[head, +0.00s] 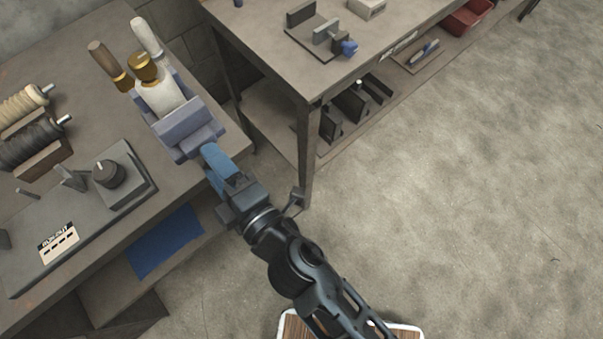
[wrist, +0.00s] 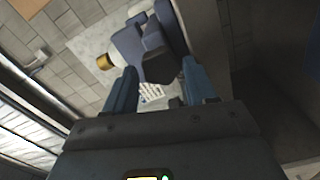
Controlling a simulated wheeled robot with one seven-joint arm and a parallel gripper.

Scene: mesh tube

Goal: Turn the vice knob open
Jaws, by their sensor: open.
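The vice (head: 188,127) is a blue-grey clamp at the edge of the left bench. A white piece (head: 160,96) with a brass-coloured top stands at its jaws. In the wrist view the vice (wrist: 130,42) is ahead of my gripper, and its dark knob (wrist: 160,66) faces the camera. My gripper (wrist: 160,85) is open, its two blue fingers on either side of the knob in the picture; I cannot tell whether they touch it. In the head view my gripper (head: 210,152) is right in front of the vice and hides the knob.
A grey device with a black dial (head: 108,173) and spools of thread (head: 28,147) sit on the left bench. A second table (head: 270,55) carries a small blue-knobbed fixture (head: 330,38). The floor at right is clear.

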